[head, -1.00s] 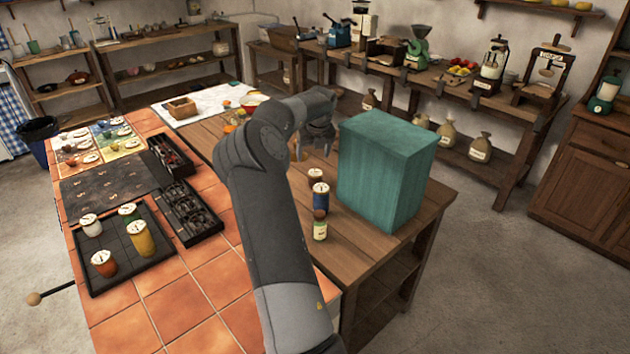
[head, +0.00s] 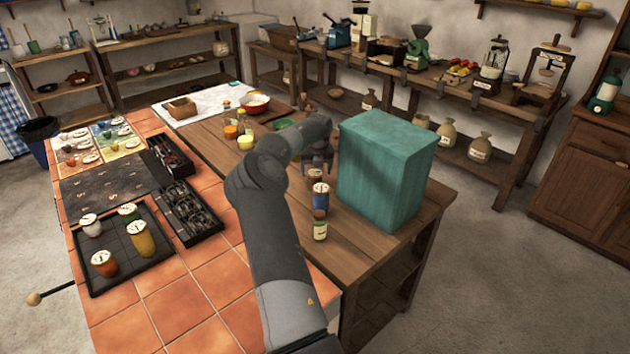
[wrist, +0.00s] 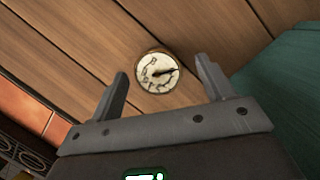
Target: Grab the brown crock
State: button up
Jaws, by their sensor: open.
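The brown crock (head: 315,176) stands on the wooden worktop left of the teal box, partly hidden by the jar in front and by my gripper. The wrist view shows one round pale lid with dark markings and a brown rim (wrist: 157,72), seen from above between my fingers; it appears to be this crock. My gripper (head: 318,160) is open and empty, pointing down just above the crock. The fingers are apart from the lid on both sides.
A blue jar with a white lid (head: 320,196) and a small brown-capped jar (head: 320,228) stand close in front of the crock. The tall teal box (head: 385,175) is close on the right. Several lidded crocks stand on a black tray (head: 110,228) at left.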

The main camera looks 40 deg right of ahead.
aim_at(315, 172)
jog(key=shift+x, duration=1.95)
jog(key=shift+a, duration=0.15)
jog(key=c, duration=1.2)
